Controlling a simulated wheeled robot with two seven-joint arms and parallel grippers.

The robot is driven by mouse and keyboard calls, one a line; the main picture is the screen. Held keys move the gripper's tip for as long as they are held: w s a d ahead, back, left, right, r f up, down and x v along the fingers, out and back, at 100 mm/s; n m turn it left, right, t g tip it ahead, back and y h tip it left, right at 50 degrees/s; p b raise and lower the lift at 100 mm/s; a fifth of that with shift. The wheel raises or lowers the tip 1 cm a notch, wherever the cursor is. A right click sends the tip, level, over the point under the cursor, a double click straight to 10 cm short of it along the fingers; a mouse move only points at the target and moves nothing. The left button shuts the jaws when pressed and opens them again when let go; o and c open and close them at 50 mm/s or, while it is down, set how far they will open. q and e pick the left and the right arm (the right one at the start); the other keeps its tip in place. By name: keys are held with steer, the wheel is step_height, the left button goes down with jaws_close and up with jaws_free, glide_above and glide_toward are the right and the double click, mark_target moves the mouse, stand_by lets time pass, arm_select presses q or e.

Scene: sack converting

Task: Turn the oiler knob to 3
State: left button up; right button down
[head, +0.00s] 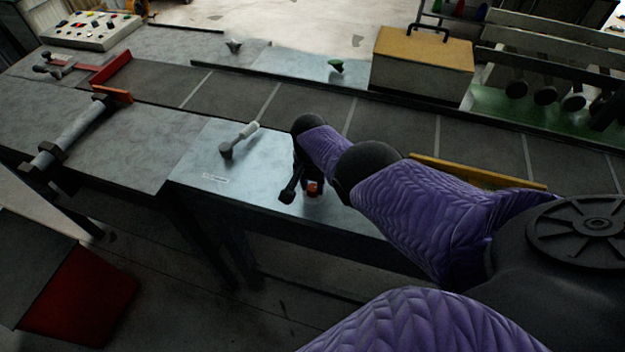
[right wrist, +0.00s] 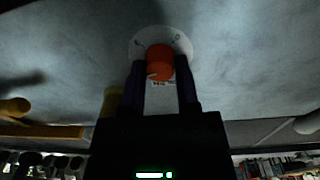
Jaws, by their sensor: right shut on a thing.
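The oiler knob is a small orange-red round knob on the pale blue-grey table panel. In the head view the knob (head: 314,188) shows beside my right gripper (head: 301,192), near the panel's front edge. In the right wrist view the knob (right wrist: 160,60) sits on a round white dial plate (right wrist: 139,46), between the fingers of my right gripper (right wrist: 161,74), which is shut on it. A short pale mark shows on the knob's lower left. The dial's markings and the label below are too small to read, and the fingers hide part of the plate. My left gripper is not in view.
A grey-white lever (head: 241,138) stands on the panel left of my gripper. A dark conveyor strip (head: 311,107) runs behind it, with a yellow rail (head: 475,173) at right.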

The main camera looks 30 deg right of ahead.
mark_target(312, 185)
steer(key=m, duration=0.5)
steer(key=shift+m, duration=0.3)
steer(key=m, duration=0.4)
steer(key=shift+m, duration=0.7)
steer(key=shift+c, duration=1.7)
jaws_free()
step_height(312, 185, up, 10)
steer(key=p, duration=0.8)
steer(key=shift+w, duration=0.2)
